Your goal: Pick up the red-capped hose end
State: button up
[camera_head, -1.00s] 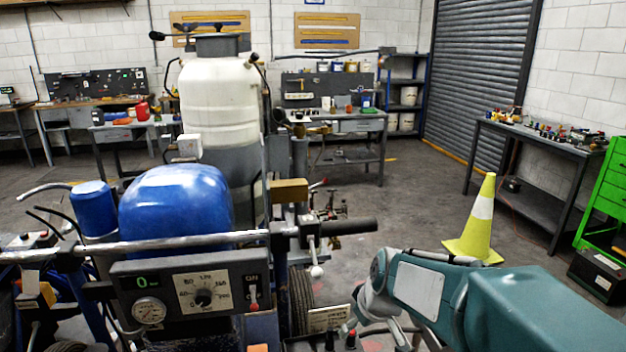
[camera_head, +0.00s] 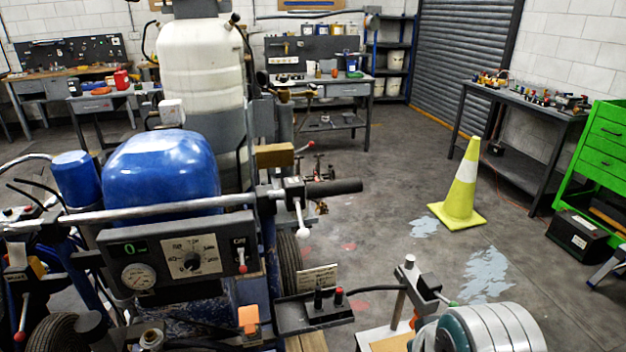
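A small red-topped fitting (camera_head: 338,294) stands beside a black one on a dark block at the front right of the line striper (camera_head: 185,250). It may be the red-capped hose end, but it is too small to be sure.
A metal post with a dark clamp (camera_head: 428,287) stands between the block and my arm. A yellow cone (camera_head: 462,190) stands on the floor behind. A workbench (camera_head: 520,120), a green cabinet (camera_head: 598,165) and a black battery-like box (camera_head: 580,237) line the right. The middle floor is open.

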aim_at(338, 303)
jog(key=k+u, duration=0.15)
jog(key=u, duration=0.3)
jog(key=k+u, duration=0.15)
jog(key=u, duration=0.3)
jog(key=k+j+u, duration=0.1)
jog(key=u, duration=0.4)
jog(key=k, duration=0.05)
